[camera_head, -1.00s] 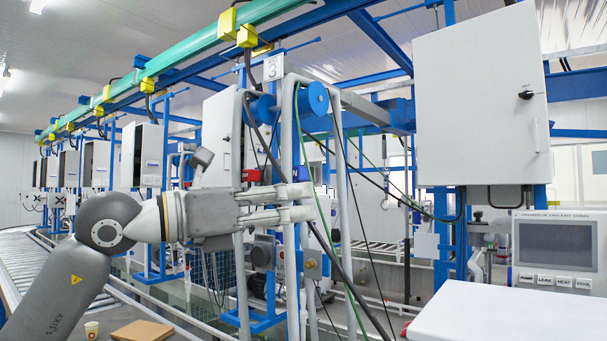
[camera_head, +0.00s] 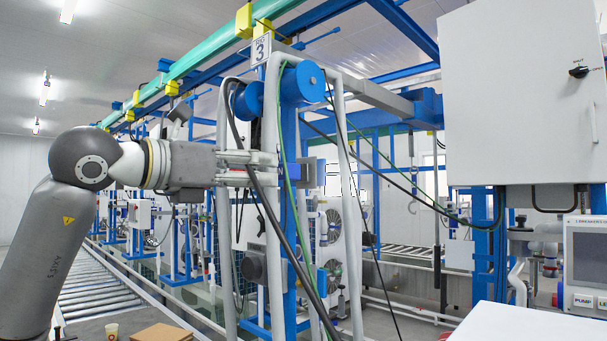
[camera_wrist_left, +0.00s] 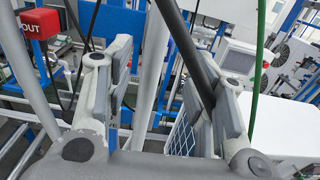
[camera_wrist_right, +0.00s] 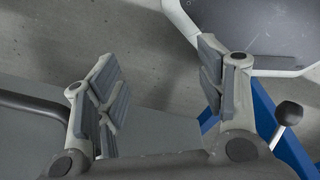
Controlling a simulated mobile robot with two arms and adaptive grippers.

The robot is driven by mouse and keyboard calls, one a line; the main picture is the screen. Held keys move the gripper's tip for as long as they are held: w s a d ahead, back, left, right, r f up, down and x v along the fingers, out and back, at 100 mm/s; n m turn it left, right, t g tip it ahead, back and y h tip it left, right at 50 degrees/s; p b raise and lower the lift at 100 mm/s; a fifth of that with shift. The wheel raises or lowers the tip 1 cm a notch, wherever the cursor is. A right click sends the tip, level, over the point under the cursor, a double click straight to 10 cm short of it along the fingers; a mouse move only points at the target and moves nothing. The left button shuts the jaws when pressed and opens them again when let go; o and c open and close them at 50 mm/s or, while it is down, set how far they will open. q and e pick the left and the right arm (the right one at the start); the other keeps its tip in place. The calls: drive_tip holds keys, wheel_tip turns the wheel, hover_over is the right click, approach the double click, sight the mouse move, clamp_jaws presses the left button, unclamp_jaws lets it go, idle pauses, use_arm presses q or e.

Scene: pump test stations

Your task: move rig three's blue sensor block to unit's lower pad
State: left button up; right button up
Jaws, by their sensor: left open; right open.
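Rig three (camera_head: 290,215) is the blue frame under the sign marked 3 (camera_head: 261,49), with hoses and grey pipes. My left gripper (camera_head: 272,168) reaches in from the left at its upright, among the hoses. In the left wrist view its two fingers (camera_wrist_left: 160,80) are apart, with nothing clearly held. A dark hose (camera_wrist_left: 190,45) and a grey pipe (camera_wrist_left: 152,75) show at and between the fingers.
A grey cabinet (camera_head: 525,100) hangs at the right, above a test panel (camera_head: 588,255) and a white surface (camera_head: 520,322). A red box (camera_wrist_left: 40,24) is near the left gripper. A roller conveyor (camera_head: 95,290), cup (camera_head: 112,331) and brown box (camera_head: 163,332) are lower left.

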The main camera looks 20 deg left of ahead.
sight(280, 171)
use_arm(q)
drive_tip(key=p+x, duration=0.2)
drive_tip(key=x, duration=0.4)
drive_tip(key=shift+w+d+r, duration=0.15)
drive_tip(key=shift+w, duration=0.05)
drive_tip(key=shift+w+d+p, duration=0.25)
drive_tip(key=shift+w+p, duration=0.05)
drive_tip(key=shift+w, duration=0.6)
use_arm(e)
drive_tip(key=s+r, duration=0.2)
drive_tip(key=shift+s+a+r, duration=0.3)
drive_tip(key=shift+s+a, duration=0.05)
drive_tip(key=shift+a, duration=0.05)
drive_tip(key=shift+w+a+f, duration=0.1)
drive_tip(key=shift+w+a, duration=0.05)
drive_tip(key=shift+a, duration=0.05)
use_arm(q)
drive_tip(key=shift+c, duration=0.3)
